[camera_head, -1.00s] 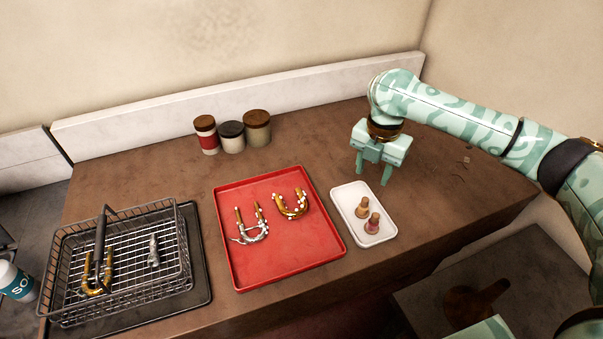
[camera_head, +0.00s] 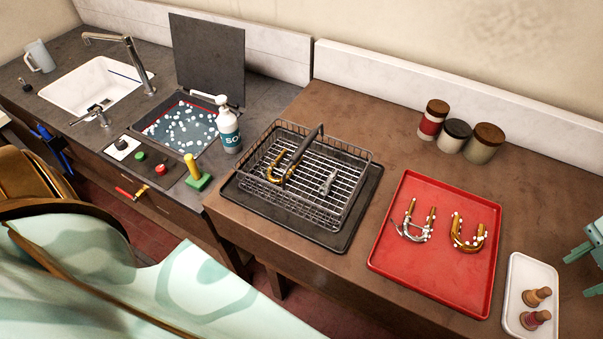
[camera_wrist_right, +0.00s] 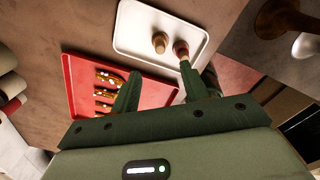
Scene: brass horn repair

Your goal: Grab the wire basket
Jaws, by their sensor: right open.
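The wire basket (camera_head: 288,203) stands upright on a dark mat (camera_head: 358,222) in the middle of the head view. Its dark handle (camera_head: 306,143) rises above the wire. Inside lie a gold U-shaped tube (camera_head: 273,166) and a small silver part (camera_head: 328,182). My right gripper (camera_head: 590,248) is cut off by the right edge of the head view, far right of the basket. In the right wrist view my right gripper (camera_wrist_right: 160,80) is open and empty, above the table near the two trays. My left gripper is not in view.
A soap bottle (camera_head: 229,130) stands just left of the basket, before a foamy basin (camera_head: 180,125). A red tray (camera_head: 430,272) with two U-shaped tubes and a white tray (camera_head: 521,275) with corks lie to the right. Three jars (camera_head: 455,135) stand at the back.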

